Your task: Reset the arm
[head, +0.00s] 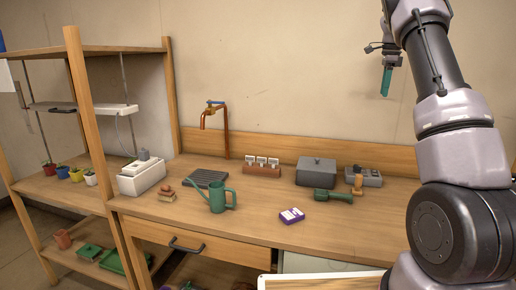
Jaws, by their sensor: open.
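My arm rises along the right side of the head view and bends over near the top edge. My gripper (386,80) hangs high in front of the wall, well above the bench, with its teal finger part pointing down. It is open, and I see nothing held in it. It is seen nearly side-on, so the gap between the fingers is hard to see. It is apart from everything on the bench.
The wooden bench (345,232) holds a green watering can (222,198), a purple-and-white box (291,215), a grey lidded box (316,171) and a dark green tool (333,196). A copper tap (226,130) stands behind. Shelves (84,110) with pots are left. Air around my gripper is clear.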

